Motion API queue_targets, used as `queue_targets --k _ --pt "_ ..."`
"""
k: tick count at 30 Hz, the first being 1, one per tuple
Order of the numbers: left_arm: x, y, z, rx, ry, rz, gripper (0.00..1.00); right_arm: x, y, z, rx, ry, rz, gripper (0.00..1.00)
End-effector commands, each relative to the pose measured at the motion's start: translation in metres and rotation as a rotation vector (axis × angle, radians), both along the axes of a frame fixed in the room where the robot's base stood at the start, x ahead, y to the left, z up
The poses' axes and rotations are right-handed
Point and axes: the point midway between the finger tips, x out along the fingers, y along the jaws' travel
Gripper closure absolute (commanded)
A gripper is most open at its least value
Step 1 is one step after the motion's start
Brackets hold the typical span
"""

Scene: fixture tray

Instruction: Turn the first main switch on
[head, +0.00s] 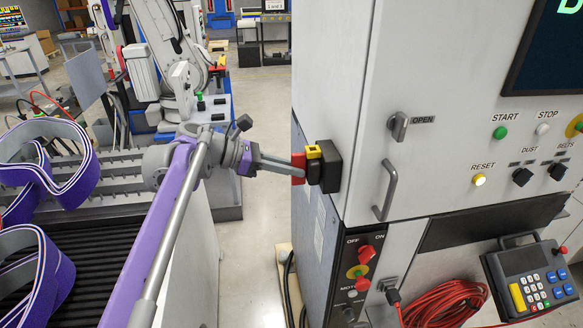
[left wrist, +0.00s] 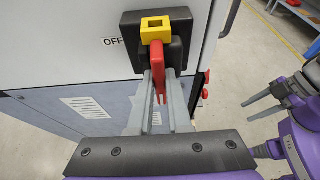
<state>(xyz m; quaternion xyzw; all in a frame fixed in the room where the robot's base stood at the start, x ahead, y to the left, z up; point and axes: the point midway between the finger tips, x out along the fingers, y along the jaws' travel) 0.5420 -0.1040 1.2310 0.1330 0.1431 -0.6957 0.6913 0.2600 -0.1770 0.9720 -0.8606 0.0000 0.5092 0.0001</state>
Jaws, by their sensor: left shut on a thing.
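The main switch has a yellow and red handle on a black box (head: 331,165), fixed to the side of the grey cabinet. In the left wrist view the yellow collar (left wrist: 155,30) sits on the black box, and the red handle (left wrist: 158,65) points down from it. An OFF label (left wrist: 111,41) is left of the box. My left gripper (head: 290,166) is shut on the red handle, with a finger on each side. My right gripper (left wrist: 262,105) shows small at the right of the left wrist view, apart from the cabinet, its fingers apart and empty.
The cabinet front has a latch (head: 398,125), a door handle (head: 386,190) and START and STOP buttons. A lower panel holds a red rotary switch (head: 364,254). A coiled red cable (head: 445,302) and a keypad pendant (head: 533,280) are at lower right. Bare floor (head: 265,110) lies left of the cabinet.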

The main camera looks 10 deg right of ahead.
Motion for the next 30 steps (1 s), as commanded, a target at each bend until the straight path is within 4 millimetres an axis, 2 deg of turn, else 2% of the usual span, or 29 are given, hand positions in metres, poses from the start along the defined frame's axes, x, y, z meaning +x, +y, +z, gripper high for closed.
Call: queue_targets --k 7,8,12,23,26,30 --pt "0.0 0.0 0.0 0.0 0.001 -0.001 1.0 0.0 0.0 0.0 0.0 0.0 0.0 0.5" --pt "0.0 0.0 0.0 0.0 0.001 -0.001 0.8 0.0 0.0 0.0 0.0 0.0 0.0 0.5" --pt "0.0 0.0 0.0 0.0 0.001 0.0 0.55 0.0 0.0 0.0 0.0 0.0 0.0 0.5" --pt "0.0 0.004 0.001 0.0 0.0 0.001 0.54 0.0 0.0 0.0 0.0 0.0 0.0 0.5" --pt "0.001 0.015 0.006 0.0 0.001 0.003 0.54 0.0 0.0 -0.001 0.0 0.001 0.0 0.5" --pt "0.001 0.04 0.016 0.0 0.001 0.004 0.54 -0.001 0.0 -0.002 0.0 0.002 0.0 0.5"
